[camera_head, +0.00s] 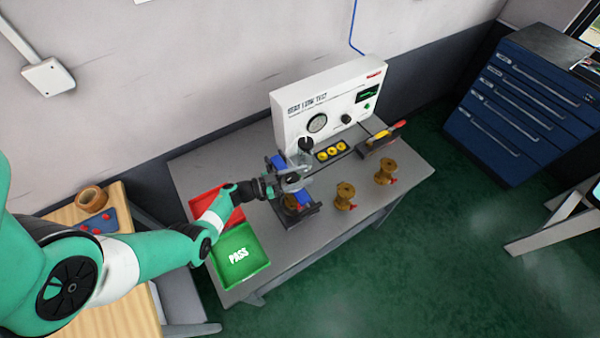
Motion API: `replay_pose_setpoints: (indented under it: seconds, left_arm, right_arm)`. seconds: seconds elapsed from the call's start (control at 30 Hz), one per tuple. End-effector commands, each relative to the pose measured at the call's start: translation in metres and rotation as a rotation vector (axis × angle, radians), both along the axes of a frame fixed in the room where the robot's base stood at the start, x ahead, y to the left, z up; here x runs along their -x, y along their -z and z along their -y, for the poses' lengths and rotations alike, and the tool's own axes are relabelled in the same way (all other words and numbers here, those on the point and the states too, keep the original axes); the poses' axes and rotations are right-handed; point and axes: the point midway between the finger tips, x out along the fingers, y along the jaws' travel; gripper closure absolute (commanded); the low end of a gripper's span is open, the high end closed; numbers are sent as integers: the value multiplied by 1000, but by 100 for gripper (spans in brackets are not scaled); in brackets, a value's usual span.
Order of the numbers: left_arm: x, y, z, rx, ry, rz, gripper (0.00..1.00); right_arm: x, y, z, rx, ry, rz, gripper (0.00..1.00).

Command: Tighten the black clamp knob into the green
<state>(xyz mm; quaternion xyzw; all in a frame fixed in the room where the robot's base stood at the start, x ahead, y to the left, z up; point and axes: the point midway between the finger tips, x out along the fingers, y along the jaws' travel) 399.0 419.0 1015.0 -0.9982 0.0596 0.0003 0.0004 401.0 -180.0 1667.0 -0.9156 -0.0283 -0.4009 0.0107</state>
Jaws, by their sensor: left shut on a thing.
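The clamp fixture with blue jaws (305,193) stands on the grey bench in front of the white test panel (328,100). A brass valve (290,203) sits low in it, partly covered. My left gripper (296,180) is at the fixture, shut on what looks like the black clamp knob. Its fingertips are small, and the grip itself hides most of what it holds. A dark rounded part (305,144) shows at the top back of the fixture. The panel has a dial and a small green display (370,93), too small to read. My right gripper is not in view.
A green PASS tray (240,262) and a red tray (207,203) lie left of the fixture, below my left arm. Brass valves (345,196) and (386,171) stand to the right. A yellow-and-red handled tool (385,133) is at the back right. The bench's front right is clear.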

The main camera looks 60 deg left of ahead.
Motion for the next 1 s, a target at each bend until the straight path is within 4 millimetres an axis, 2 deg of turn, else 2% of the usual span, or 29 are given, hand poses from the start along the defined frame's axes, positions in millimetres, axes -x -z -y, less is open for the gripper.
replay_pose_setpoints:
  seconds: [0.03,0.3,0.6,1.0]
  left_arm:
    - [-1,3,-2,-4,42,5,100]
    - [1,5,6,-4,287,4,100]
    - [4,4,12,-2,477,4,100]
    - [7,-1,16,1,562,2,100]
  right_arm:
    - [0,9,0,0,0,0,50]
    - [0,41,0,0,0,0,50]
    - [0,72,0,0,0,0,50]
    - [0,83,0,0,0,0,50]
